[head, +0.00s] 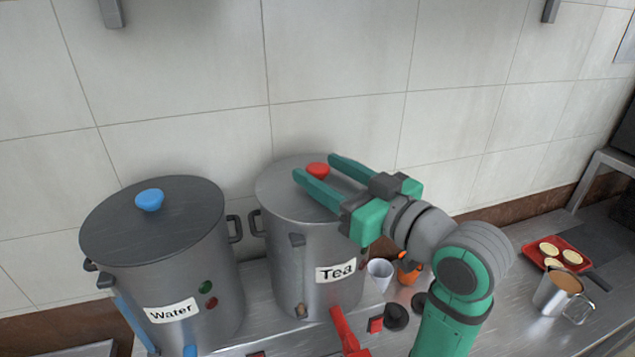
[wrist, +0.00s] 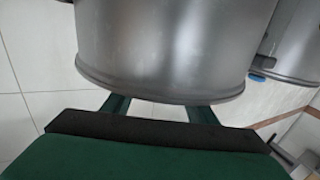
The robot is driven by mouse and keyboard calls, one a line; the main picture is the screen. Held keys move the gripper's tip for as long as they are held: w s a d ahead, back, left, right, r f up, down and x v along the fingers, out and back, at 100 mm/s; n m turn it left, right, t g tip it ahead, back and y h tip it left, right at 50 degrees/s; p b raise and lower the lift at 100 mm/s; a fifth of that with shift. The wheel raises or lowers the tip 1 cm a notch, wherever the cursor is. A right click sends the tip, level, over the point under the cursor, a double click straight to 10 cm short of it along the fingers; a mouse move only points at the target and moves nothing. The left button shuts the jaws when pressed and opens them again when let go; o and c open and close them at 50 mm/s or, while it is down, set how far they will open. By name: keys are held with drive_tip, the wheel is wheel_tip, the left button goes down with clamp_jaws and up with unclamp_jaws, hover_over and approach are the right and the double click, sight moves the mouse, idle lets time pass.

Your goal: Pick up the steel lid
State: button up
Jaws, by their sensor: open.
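The tea pot (head: 310,262) is a grey steel stockpot labelled "Tea", with a round grey steel lid (head: 283,192) and a red knob (head: 318,169). My gripper (head: 315,167) is open above this lid, coming in from the right. In the head view its two green fingertips lie on either side of the red knob. I cannot tell whether they touch it. In the wrist view, the pot wall (wrist: 170,45) fills the middle, the fingers (wrist: 160,108) pass beyond the rim and the knob is hidden. The water pot (head: 175,300) has a darker grey lid (head: 110,222) with a blue knob (head: 149,200).
The water pot stands close to the left of the tea pot. A tiled wall (head: 340,60) is behind. A white cup (head: 379,274) stands right of the tea pot. A red tray (head: 553,252) with food and a mug (head: 562,293) are farther right.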

drive_tip(key=shift+x, duration=1.15)
drive_tip(key=shift+w, duration=0.15)
drive_tip(key=c, duration=0.8)
drive_tip(key=shift+d, duration=0.1)
drive_tip(key=c, duration=0.5)
drive_tip(key=shift+o, duration=0.2)
drive_tip(key=shift+s, duration=0.2)
